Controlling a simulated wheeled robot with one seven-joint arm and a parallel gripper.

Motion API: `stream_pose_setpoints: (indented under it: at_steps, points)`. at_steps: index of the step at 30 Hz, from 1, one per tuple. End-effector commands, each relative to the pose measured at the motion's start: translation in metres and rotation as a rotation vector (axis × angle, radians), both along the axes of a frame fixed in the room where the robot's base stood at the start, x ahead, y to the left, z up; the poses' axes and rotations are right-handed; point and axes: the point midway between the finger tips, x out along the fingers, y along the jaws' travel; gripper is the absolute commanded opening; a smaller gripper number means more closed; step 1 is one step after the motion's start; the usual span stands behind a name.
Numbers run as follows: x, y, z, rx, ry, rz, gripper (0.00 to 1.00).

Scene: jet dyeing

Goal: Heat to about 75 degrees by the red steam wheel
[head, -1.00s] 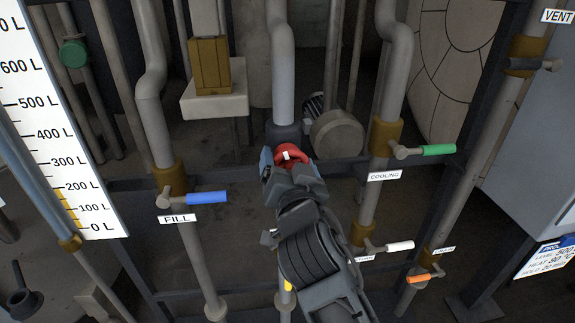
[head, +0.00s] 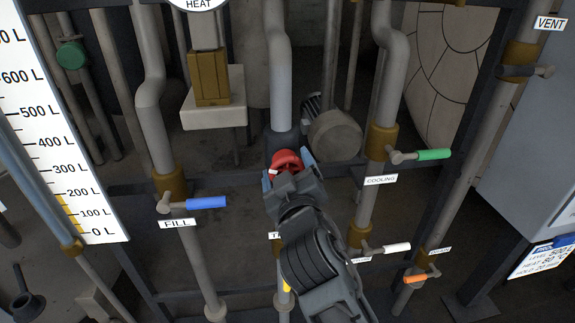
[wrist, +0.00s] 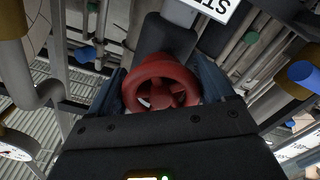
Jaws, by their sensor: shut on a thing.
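The red steam wheel (head: 287,160) sits on the middle vertical pipe in the head view. In the wrist view the red wheel (wrist: 160,88) shows its rim and spokes, with a finger on each side. My gripper (head: 288,175) is shut on the wheel; its blue-grey fingers flank the rim. A dial (wrist: 17,146) at the left of the wrist view is too small to read.
The blue FILL handle (head: 206,202) is left of my gripper. The green COOLING handle (head: 433,154), a white handle (head: 396,249) and an orange handle (head: 416,279) are to the right. A level scale (head: 60,150) stands at far left. Pipes and dark rails surround the wheel.

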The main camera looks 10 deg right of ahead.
Motion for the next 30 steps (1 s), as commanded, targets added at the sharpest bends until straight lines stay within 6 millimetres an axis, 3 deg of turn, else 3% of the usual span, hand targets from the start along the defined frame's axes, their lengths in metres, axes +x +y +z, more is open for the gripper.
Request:
stream_pose_setpoints:
  at_steps: [15, 30]
  points:
    - [-0.0004, -0.0012, 0.002, -0.436, 0.018, 0.001, 0.51]
    - [-0.0005, -0.0009, 0.0009, -0.604, 0.022, 0.002, 0.51]
